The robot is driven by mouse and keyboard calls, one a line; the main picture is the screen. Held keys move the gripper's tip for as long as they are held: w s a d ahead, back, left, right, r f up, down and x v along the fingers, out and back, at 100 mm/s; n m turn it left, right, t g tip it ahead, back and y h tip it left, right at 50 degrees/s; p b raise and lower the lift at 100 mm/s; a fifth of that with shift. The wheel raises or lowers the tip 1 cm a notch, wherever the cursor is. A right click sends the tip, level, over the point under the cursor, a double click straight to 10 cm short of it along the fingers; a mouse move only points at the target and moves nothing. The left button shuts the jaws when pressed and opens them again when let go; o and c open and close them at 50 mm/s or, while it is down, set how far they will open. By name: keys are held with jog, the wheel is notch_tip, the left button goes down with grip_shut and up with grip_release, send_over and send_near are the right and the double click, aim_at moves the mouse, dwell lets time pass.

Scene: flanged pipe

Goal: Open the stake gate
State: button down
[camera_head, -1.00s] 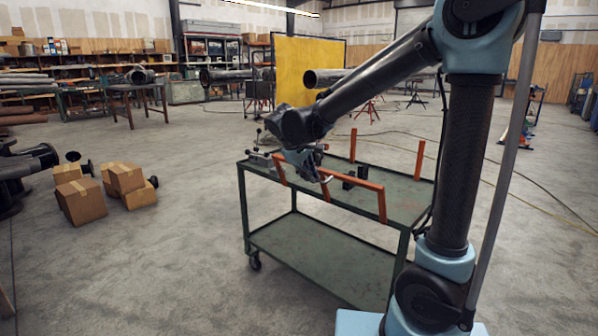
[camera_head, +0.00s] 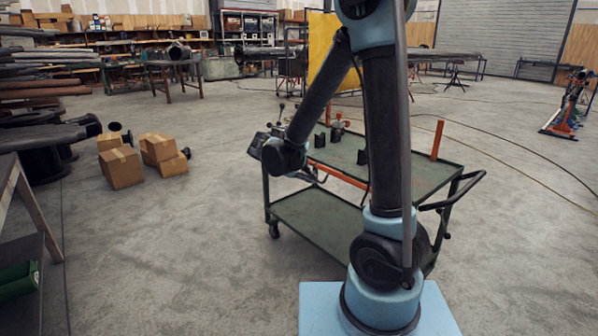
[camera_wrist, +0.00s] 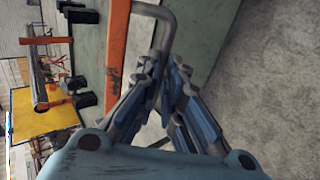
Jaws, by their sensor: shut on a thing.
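The stake gate's orange bar (camera_head: 343,175) shows beside the front of the green cart (camera_head: 415,185), low against its top and partly behind my arm. In the wrist view the orange bar (camera_wrist: 117,65) runs up the picture, scuffed in places, with a bent grey rod handle (camera_wrist: 163,30) joined to it. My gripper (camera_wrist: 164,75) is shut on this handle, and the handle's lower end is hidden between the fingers. In the head view the gripper is mostly hidden by my wrist. Whether the bar touches the cart's side cannot be told.
An orange stake (camera_head: 437,140) stands upright at the cart's far right, near a black push handle (camera_head: 465,190). Small dark fittings (camera_head: 337,130) stand on the cart top. Cardboard boxes (camera_head: 122,168) lie on the floor at left. Open floor lies in front of the cart.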

jog(key=shift+s+f, duration=0.15)
jog(key=shift+f, duration=0.6)
jog(key=c, duration=1.7)
grip_release()
jog(key=shift+a, duration=0.1)
jog(key=shift+s+a+r, duration=0.5)
jog(key=shift+s+a, duration=1.85)
jog(key=shift+a, duration=0.15)
jog(key=shift+s+a+r, duration=0.5)
jog(key=shift+s+a, duration=1.85)
jog(key=shift+a, duration=0.15)
jog(key=shift+s+a+r, duration=0.5)
jog(key=shift+s+a, duration=1.85)
jog(key=shift+a, duration=0.15)
jog(key=shift+v, duration=3.7)
